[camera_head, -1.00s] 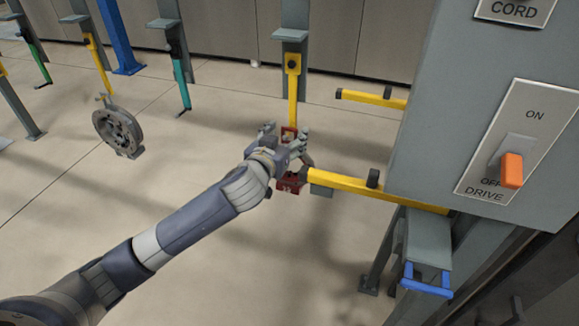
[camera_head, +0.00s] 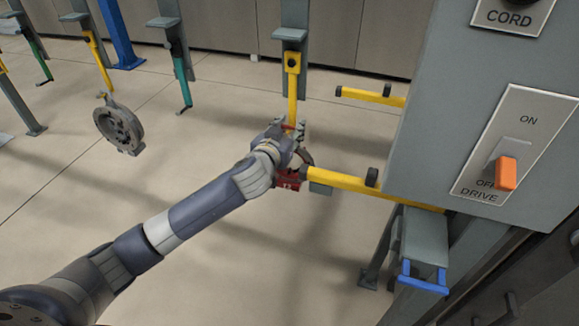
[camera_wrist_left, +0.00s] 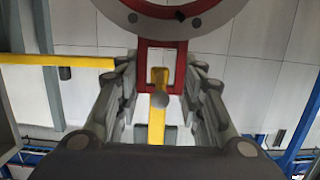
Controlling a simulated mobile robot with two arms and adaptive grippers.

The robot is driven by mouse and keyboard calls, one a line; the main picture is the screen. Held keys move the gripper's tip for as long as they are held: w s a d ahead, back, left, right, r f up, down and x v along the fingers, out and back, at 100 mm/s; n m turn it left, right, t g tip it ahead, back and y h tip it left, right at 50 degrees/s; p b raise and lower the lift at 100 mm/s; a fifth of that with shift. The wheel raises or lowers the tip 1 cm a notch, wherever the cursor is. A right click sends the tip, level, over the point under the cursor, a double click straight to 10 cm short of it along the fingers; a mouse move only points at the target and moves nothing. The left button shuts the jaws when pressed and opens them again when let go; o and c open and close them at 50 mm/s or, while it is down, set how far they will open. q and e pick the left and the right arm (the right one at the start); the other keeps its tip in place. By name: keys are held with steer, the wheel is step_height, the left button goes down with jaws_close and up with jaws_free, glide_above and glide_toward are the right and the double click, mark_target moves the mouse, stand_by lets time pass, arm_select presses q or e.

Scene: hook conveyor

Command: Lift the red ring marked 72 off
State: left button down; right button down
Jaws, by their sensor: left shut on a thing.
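The red ring (camera_head: 288,181) hangs at the yellow hanger (camera_head: 293,86), mostly hidden behind my left gripper (camera_head: 290,131); a pale marking on it is too small to read. In the left wrist view, the ring's curved body (camera_wrist_left: 185,28) fills the top, with a red rectangular frame (camera_wrist_left: 143,78) below it. My left gripper (camera_wrist_left: 158,100) is shut on this frame, with fingers on both sides. The yellow hanger (camera_wrist_left: 157,128) shows in the frame's opening; whether it still bears the ring I cannot tell. My right gripper is not in view.
A yellow bar (camera_head: 350,184) reaches left from the grey drive panel (camera_head: 450,110), close beside the red ring. A grey disc (camera_head: 118,127) hangs at the left. Several other hangers stand behind. Open floor lies below the arm.

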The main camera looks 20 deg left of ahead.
arm_select(q)
steer(key=shift+w+r, duration=0.1)
steer(key=shift+r, duration=0.05)
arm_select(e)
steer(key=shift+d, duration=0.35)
arm_select(q)
steer(key=shift+r, duration=0.15)
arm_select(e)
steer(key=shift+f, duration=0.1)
